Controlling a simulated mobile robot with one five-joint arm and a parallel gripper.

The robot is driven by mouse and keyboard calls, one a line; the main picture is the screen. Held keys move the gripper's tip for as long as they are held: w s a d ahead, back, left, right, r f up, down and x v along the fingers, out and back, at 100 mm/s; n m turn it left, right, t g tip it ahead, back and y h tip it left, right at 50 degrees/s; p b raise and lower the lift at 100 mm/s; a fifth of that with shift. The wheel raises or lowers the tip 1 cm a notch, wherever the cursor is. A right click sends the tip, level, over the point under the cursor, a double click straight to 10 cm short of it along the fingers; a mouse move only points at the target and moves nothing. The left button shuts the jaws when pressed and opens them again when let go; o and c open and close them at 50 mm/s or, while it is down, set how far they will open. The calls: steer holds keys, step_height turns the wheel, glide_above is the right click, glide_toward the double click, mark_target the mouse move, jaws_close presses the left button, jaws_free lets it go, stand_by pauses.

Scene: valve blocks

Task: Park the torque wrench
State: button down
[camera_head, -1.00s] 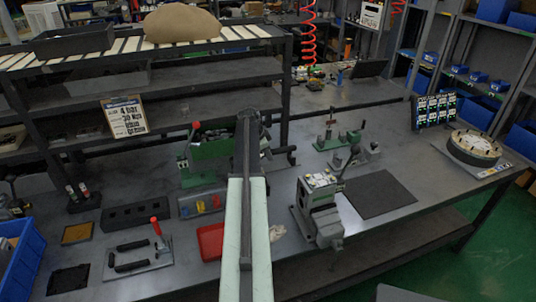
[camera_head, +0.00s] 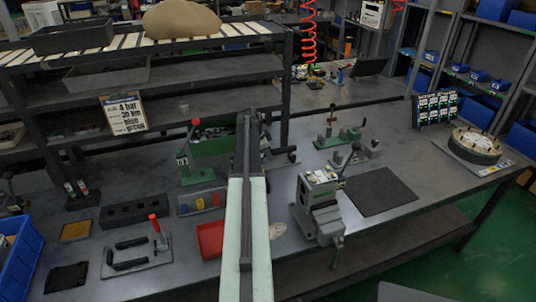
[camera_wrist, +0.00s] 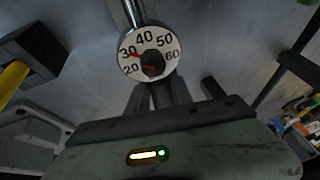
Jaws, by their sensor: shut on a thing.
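The torque wrench fills the upper middle of the wrist view: a round white dial (camera_wrist: 149,52) marked from 20 to 60, with a red pointer near 30, and a shiny shaft (camera_wrist: 134,12) running up out of frame. My gripper (camera_wrist: 160,92) shows dark fingers just below the dial, shut on the wrench; the grip itself is partly hidden behind the dial. In the head view my arm reaches forward over the middle of the bench (camera_head: 300,260), and it hides most of the gripper and wrench. A grey plate with black U-shaped brackets (camera_head: 130,263) and a red-topped post (camera_head: 155,223) lies front left.
A black block with holes (camera_head: 137,213), a red tray (camera_head: 210,240) and a blue bin (camera_head: 20,258) are left. A grey vise (camera_head: 320,208) and a dark mat (camera_head: 380,192) are right. Bare bench lies between mat and turntable (camera_head: 475,146).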

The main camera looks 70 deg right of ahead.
steer(key=shift+f+b, duration=1.25)
steer(key=shift+f, duration=0.05)
steer(key=c, duration=1.1)
jaws_free()
steer(key=shift+o, duration=0.2)
steer(key=p+v, duration=0.7)
steer(key=v, duration=0.1)
steer(key=shift+r, duration=0.1)
